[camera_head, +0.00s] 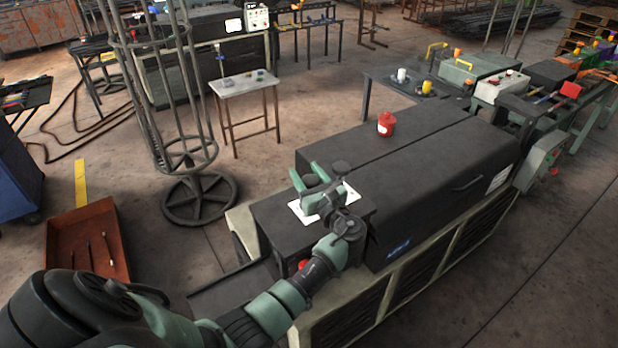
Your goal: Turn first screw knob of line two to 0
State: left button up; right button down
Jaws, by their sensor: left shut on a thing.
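My left gripper (309,178) reaches over a white panel (350,191) on top of the dark machine. Its green fingers are closed around a dark screw knob, which they mostly hide. Another dark round knob (341,168) shows just beyond the fingers. The knob markings are too small to read, so I cannot tell any setting. My right gripper is not in view.
The long dark machine housing (440,185) extends to the right, with a red container (386,124) on top. A wire cage stand (198,198) is at left. A rust-red tray (118,240) lies on the floor. A small table (243,83) stands behind.

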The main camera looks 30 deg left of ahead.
aim_at(319, 183)
pick_arm(q)
jog(key=n+g+y+b, duration=0.1)
jog(key=g, duration=0.1)
jog(key=n+g+b, duration=0.2)
jog(key=g, duration=0.1)
jog(key=s+n+g+y+b, duration=0.1)
jog(key=n+g+b, duration=0.1)
jog(key=shift+a+f+y, duration=0.2)
jog(key=shift+y, duration=0.1)
jog(key=shift+s+r+n+g+b, duration=0.1)
jog(key=shift+s+n+g+b, duration=0.1)
jog(key=shift+n+g+b, duration=0.5)
jog(key=shift+s+r+n+g+b, duration=0.15)
jog(key=shift+n+g+b, duration=0.2)
jog(key=shift+g, duration=0.65)
jog(key=o, duration=1.4)
jog(key=shift+d+f, duration=0.1)
jog(key=shift+d, duration=0.3)
jog(key=d, duration=0.2)
jog(key=d+b, duration=0.1)
jog(key=d, duration=0.1)
jog(key=d+b, duration=0.1)
jog(key=d, duration=0.1)
jog(key=shift+w+d, duration=0.2)
jog(key=shift+w, duration=0.05)
jog(key=shift+d, duration=0.3)
